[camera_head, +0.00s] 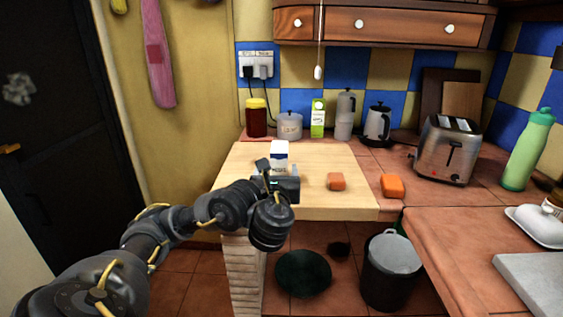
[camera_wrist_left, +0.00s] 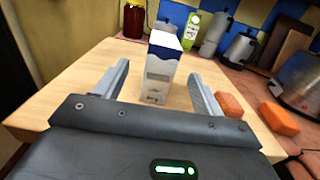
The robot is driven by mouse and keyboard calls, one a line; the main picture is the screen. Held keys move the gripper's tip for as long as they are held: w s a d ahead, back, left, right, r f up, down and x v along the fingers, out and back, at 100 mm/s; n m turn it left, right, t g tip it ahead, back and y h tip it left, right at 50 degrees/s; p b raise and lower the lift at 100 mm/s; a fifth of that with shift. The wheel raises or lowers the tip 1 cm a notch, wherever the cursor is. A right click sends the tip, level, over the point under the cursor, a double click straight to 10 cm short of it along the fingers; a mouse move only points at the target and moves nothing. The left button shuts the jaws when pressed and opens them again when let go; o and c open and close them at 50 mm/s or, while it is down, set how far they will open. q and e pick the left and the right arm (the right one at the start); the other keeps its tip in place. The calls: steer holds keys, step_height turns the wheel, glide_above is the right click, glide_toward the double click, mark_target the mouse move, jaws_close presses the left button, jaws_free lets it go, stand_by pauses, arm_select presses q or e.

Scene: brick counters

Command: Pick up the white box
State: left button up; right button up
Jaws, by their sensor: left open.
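The white box (camera_head: 279,152) stands upright on the wooden board at the counter's end, with a blue band and dark lettering. In the left wrist view the white box (camera_wrist_left: 160,70) stands ahead of my gripper, between the lines of the two fingers. My left gripper (camera_head: 277,170) is open and low over the board, just in front of the box. In the wrist view the fingers of the left gripper (camera_wrist_left: 158,88) are spread with nothing gripped. The gripper hides the box's lower part in the head view. My right gripper is not in view.
Two orange blocks, one on the wooden board (camera_head: 336,181) and one on the tiles (camera_head: 392,186), lie to the right. A red jar (camera_head: 256,118), canister (camera_head: 290,126), green carton (camera_head: 318,118) and kettle (camera_head: 377,125) stand behind. A toaster (camera_head: 448,150) is further right.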

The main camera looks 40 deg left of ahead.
mark_target(278, 162)
arm_select(q)
steer(key=x, duration=0.2)
steer(key=shift+w+a+f, duration=0.15)
steer(key=shift+w+a, duration=0.05)
steer(key=shift+w, duration=0.1)
steer(key=shift+w+a, duration=0.35)
steer(key=shift+w, duration=0.1)
steer(key=shift+w+a+b, duration=0.35)
steer(key=shift+w+b, duration=0.05)
steer(key=shift+w, duration=0.15)
steer(key=b+x, duration=0.2)
steer(key=x, duration=0.2)
steer(key=shift+w+f, duration=0.1)
steer(key=shift+f, duration=0.05)
steer(key=shift+w+a, duration=0.15)
steer(key=shift+w, duration=0.05)
steer(key=c, duration=1.1)
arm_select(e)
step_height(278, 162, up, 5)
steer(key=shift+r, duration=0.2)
